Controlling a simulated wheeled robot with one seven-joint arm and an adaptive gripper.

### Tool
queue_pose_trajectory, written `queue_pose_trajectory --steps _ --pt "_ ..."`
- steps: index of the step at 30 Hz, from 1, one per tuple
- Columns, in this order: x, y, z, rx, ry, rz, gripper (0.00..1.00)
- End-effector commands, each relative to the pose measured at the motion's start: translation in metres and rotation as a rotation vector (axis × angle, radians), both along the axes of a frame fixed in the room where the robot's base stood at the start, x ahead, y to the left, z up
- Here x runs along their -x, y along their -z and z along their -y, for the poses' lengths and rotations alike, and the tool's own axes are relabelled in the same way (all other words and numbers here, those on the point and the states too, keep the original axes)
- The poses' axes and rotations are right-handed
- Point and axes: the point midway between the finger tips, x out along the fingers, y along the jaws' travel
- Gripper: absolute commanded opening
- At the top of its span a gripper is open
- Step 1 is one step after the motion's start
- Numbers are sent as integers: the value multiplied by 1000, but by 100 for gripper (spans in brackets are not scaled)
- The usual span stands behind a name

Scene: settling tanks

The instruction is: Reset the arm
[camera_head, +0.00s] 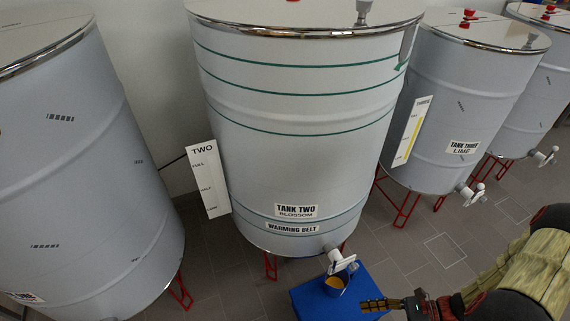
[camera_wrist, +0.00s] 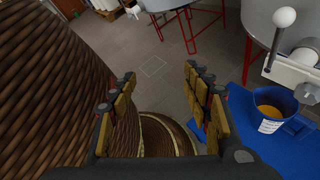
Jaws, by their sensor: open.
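My gripper (camera_head: 394,303) is at the lower right in the head view, just right of the blue stand (camera_head: 306,304). In the wrist view my gripper (camera_wrist: 160,74) has its fingers spread, with nothing between them but the floor behind. A blue pail (camera_head: 335,285) with amber contents stands on the blue stand under the white tap (camera_head: 341,262) of tank two (camera_head: 290,100). In the wrist view the pail (camera_wrist: 272,108) is to the right of the fingers, apart from them.
A large tank (camera_head: 80,190) fills the left. Tank three (camera_head: 455,100) and another tank (camera_head: 535,90) stand to the right on red legs (camera_head: 398,207). Grey tiled floor (camera_head: 445,245) is open in front of tank three. A brown woven surface (camera_wrist: 50,90) fills the wrist view's left.

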Motion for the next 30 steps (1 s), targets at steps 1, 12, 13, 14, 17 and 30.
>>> queue_pose_trajectory --steps 1,12,13,14,17,30 --pt "0 -14 3 45 -64 43 49" --pt "5 -95 22 317 -501 317 49" --pt "4 -102 24 339 -536 340 49" --pt "4 -109 25 360 -569 360 49" --pt "3 -131 28 426 -680 428 49" --pt "-8 -233 30 718 -1121 703 49"
